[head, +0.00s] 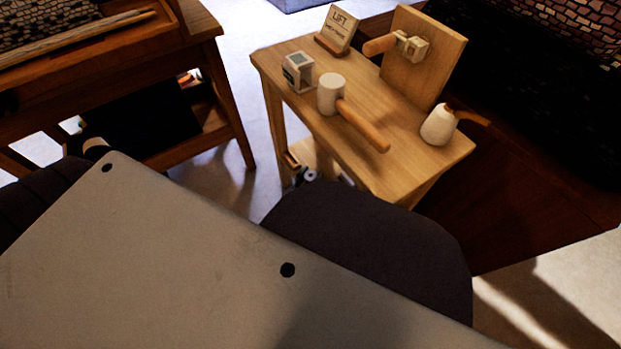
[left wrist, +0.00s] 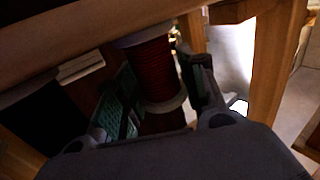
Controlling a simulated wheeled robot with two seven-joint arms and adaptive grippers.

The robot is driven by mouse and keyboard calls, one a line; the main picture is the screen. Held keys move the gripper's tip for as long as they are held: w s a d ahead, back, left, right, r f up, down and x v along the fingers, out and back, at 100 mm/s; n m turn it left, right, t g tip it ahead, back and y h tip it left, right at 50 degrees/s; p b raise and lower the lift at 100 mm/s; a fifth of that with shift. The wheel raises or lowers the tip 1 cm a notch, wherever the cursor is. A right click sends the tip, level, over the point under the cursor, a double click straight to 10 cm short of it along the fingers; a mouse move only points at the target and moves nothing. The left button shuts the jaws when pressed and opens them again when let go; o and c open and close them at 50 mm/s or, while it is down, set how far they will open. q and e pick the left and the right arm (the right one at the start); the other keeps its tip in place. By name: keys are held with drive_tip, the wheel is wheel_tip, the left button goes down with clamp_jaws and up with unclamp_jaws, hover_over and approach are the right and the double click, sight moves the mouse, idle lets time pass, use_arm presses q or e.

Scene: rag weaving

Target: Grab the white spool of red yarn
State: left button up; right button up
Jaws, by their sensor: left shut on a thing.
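The white spool of red yarn (left wrist: 157,77) shows in the left wrist view, with pale flanges above and below the dark red winding. My left gripper (left wrist: 157,70) has one finger on each side of the spool and is shut on it. The spool stands roughly upright in this view, close under a wooden edge. Its lower end is partly hidden by my gripper. In the head view I cannot make out the spool clearly. My right gripper is not clearly seen in either view.
A larger wooden table (head: 205,20) stands at the left. Floor shows between them.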

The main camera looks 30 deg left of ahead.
use_arm(q)
drive_tip(key=shift+r, duration=0.1)
wheel_tip(320, 180, up, 10)
drive_tip(key=p, duration=0.6)
use_arm(e)
drive_tip(key=shift+g+h, duration=0.3)
drive_tip(key=shift+h, duration=0.2)
drive_tip(key=shift+s+d+r, duration=0.1)
drive_tip(key=shift+d+r, duration=0.05)
drive_tip(key=shift+r, duration=0.75)
drive_tip(key=shift+s+d+r, duration=0.1)
drive_tip(key=shift+d+r, duration=0.05)
drive_tip(key=shift+r, duration=0.8)
drive_tip(key=shift+d+r, duration=0.15)
drive_tip(key=shift+r, duration=0.75)
drive_tip(key=shift+s+d+f, duration=0.1)
drive_tip(key=shift+d, duration=0.1)
